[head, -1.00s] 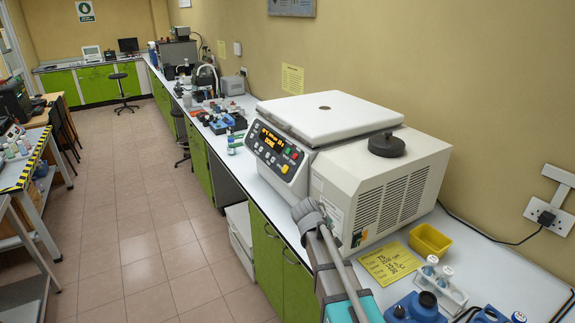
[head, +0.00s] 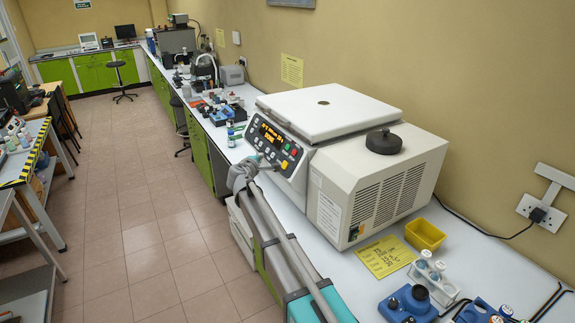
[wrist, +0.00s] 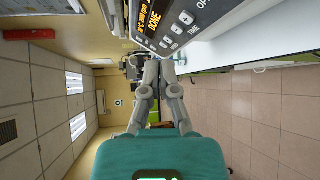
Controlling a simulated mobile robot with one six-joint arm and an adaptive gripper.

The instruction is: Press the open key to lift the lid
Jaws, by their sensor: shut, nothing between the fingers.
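The centrifuge (head: 335,150) stands on the bench with its white lid (head: 330,110) down. I cannot tell which key is the open key. My gripper (head: 260,161) is shut and empty, close in front of the panel's lower part; its fingers (wrist: 164,62) meet in the wrist view. Contact cannot be told.
A black knob (head: 384,142) sits on the centrifuge's right housing. A yellow tray (head: 425,235), a yellow note (head: 385,256) and a bottle rack (head: 435,283) lie on the bench to the right. The floor aisle (head: 150,220) is clear on the left.

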